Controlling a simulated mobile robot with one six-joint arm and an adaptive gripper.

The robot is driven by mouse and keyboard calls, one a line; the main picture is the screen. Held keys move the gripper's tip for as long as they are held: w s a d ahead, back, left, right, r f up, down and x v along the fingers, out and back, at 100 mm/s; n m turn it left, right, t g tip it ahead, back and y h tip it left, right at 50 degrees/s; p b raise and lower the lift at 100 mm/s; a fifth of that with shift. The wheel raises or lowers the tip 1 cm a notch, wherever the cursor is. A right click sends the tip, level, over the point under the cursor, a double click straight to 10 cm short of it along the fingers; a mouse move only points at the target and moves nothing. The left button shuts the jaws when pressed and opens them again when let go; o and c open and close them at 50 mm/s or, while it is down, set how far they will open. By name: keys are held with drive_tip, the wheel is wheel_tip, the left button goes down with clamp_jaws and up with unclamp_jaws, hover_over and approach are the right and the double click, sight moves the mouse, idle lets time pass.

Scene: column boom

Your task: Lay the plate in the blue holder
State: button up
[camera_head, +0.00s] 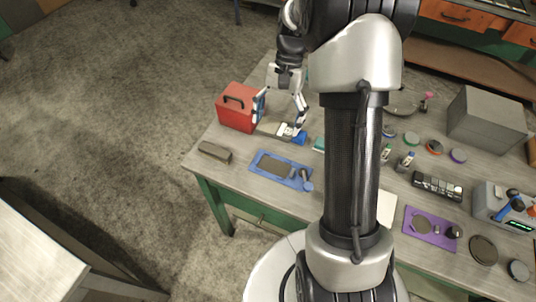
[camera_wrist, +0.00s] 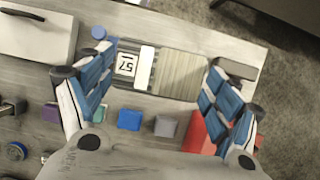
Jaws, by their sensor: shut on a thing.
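The plate (camera_head: 268,128) is flat, with a beige-grey ribbed part and a white end. In the wrist view the plate (camera_wrist: 180,74) has a white label reading 57. My gripper (camera_head: 279,122) is shut on the plate, with one blue-padded finger at each end; the wrist view shows these fingers (camera_wrist: 161,66) spread across its length. The blue holder (camera_head: 260,156) lies on the workbench with a grey-brown recess, nearer the bench's front edge than the plate. The plate is apart from it, behind it. In the wrist view the holder is hidden or cannot be made out.
A red box (camera_head: 236,107) with a black handle stands left of my gripper. A dark block (camera_head: 214,152) lies left of the holder. A blue cube (camera_head: 300,138) sits right of the plate; a grey cube (camera_wrist: 166,126) is nearby. A blue round piece (camera_head: 307,186) lies at the holder's right end.

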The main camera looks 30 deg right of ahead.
sight(274, 167)
drive_tip(key=shift+w+d+r, duration=0.1)
drive_tip(key=shift+w+d, duration=0.05)
wheel_tip(274, 167, down, 20)
drive_tip(key=b, duration=0.6)
drive_tip(key=shift+r, duration=0.25)
drive_tip(key=shift+r, duration=0.1)
drive_tip(key=o, duration=1.5)
drive_tip(key=shift+o, duration=0.2)
